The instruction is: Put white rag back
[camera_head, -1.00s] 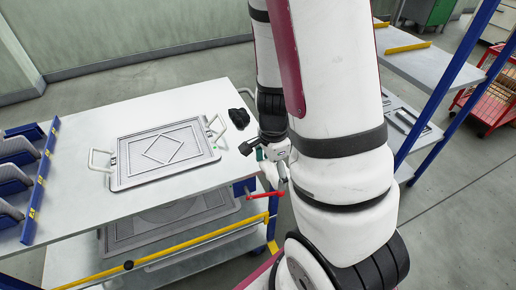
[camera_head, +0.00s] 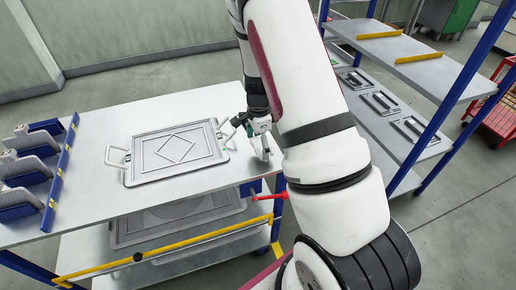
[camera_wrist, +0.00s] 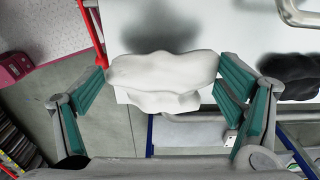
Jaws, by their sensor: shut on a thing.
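The white rag (camera_wrist: 163,75) is a crumpled cloth between the teal fingers of my gripper (camera_wrist: 165,82) in the wrist view. The gripper is shut on it. In the head view my gripper (camera_head: 263,145) is at the right end of the white table (camera_head: 85,190), near its edge. The rag is hard to make out there against the pale gripper and table. A dark crumpled cloth (camera_wrist: 292,76) lies on the table to the right of my gripper in the wrist view.
A grey tray (camera_head: 150,176) with two handles lies on the table, left of my gripper. A red handle (camera_head: 268,197) juts out below the table's right end. A blue-post shelf (camera_head: 463,85) stands on the right.

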